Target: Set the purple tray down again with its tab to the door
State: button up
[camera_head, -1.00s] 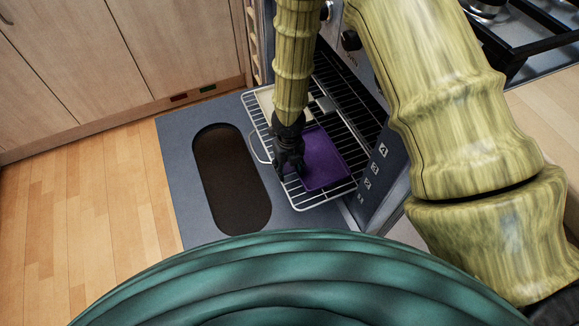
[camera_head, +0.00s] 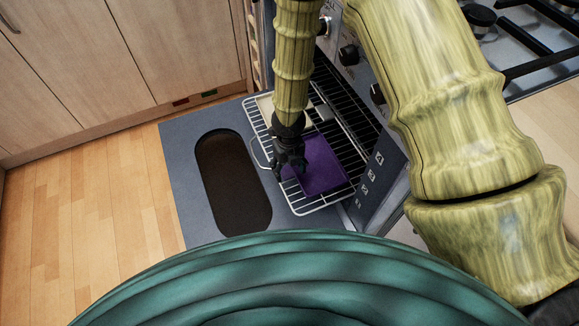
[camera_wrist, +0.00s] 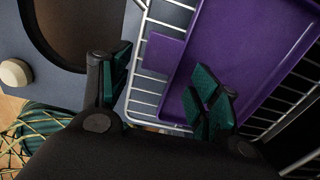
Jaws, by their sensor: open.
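The purple tray (camera_head: 325,167) lies on the pulled-out wire rack (camera_head: 300,209), in front of the oven opening. In the wrist view the tray (camera_wrist: 228,42) shows its flat floor and raised rim. Its tab (camera_wrist: 162,54) points left, toward the lowered oven door (camera_head: 185,150) with the dark oval window. My gripper (camera_head: 289,167) is over the tray's tab side. In the wrist view my gripper (camera_wrist: 160,92) has its fingers spread, one left of the tab and one over the tray's floor. Nothing is clamped between them. My gripper hides part of the tray's near edge.
A cream item (camera_head: 266,104) and a small grey item (camera_head: 322,114) are on the rack farther back. The oven's control panel with knobs (camera_head: 348,55) rises to the right. Wooden cabinets (camera_head: 120,60) stand at the left; the floor (camera_head: 90,185) there is clear.

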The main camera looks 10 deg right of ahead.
notch_tip(320, 180, up, 9)
jog(key=p, duration=0.8)
jog(key=shift+f+p, duration=0.1)
jog(key=shift+p, duration=0.2)
